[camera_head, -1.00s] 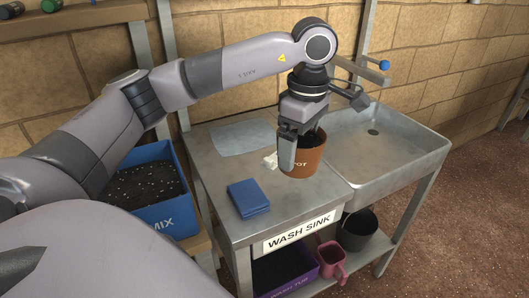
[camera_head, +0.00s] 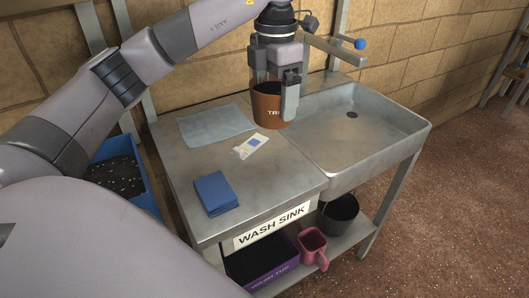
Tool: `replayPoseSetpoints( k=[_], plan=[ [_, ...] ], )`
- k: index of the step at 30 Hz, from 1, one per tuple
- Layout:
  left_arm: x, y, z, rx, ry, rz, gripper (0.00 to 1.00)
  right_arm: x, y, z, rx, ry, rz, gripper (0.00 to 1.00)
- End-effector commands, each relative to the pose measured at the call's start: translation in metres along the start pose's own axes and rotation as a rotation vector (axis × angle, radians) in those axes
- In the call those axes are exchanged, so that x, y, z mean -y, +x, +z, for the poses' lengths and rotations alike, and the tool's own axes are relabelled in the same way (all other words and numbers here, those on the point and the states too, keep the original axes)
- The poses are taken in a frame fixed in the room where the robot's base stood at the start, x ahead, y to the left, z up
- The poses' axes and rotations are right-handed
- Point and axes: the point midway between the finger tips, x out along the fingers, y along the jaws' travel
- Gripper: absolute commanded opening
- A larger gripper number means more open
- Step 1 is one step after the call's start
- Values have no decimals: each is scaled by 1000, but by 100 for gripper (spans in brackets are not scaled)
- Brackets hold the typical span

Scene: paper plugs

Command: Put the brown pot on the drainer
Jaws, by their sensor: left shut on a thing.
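The brown pot (camera_head: 267,110) is upright, with dark contents at its rim and part of a white label showing. My left gripper (camera_head: 280,100) is shut on it from above, one finger in front of its right side. The drainer (camera_head: 190,160) is the flat grey metal top to the left of the sink basin (camera_head: 365,125). The pot is over the back right of the drainer, close to the basin's left edge. I cannot tell whether its base touches the metal. My right gripper is not in view.
A pale cloth (camera_head: 215,125), a small white packet (camera_head: 250,146) and a folded blue cloth (camera_head: 215,193) lie on the drainer. A tap with a blue knob (camera_head: 360,44) stands behind. The drainer's front middle is clear. A purple tub, pink jug and dark bucket sit below.

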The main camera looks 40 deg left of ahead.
Motion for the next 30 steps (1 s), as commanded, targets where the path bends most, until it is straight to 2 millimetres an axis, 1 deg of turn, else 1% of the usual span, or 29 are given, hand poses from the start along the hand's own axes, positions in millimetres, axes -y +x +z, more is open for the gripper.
replayPoseSetpoints(
  k=[1,9,12,15,20,27,30],
  plan=[
    [1,16,0,-3,2,-3,61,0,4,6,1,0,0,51],
    [1,71,0,-2,4,-3,61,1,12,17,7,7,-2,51],
    [0,89,-1,-3,3,-1,61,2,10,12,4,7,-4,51],
    [0,101,0,-1,2,0,61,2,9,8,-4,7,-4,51],
    [0,111,0,1,3,0,61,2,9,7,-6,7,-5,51],
    [0,144,0,-2,3,0,61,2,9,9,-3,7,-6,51],
    [0,150,0,1,3,1,61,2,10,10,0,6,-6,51]
  ],
)
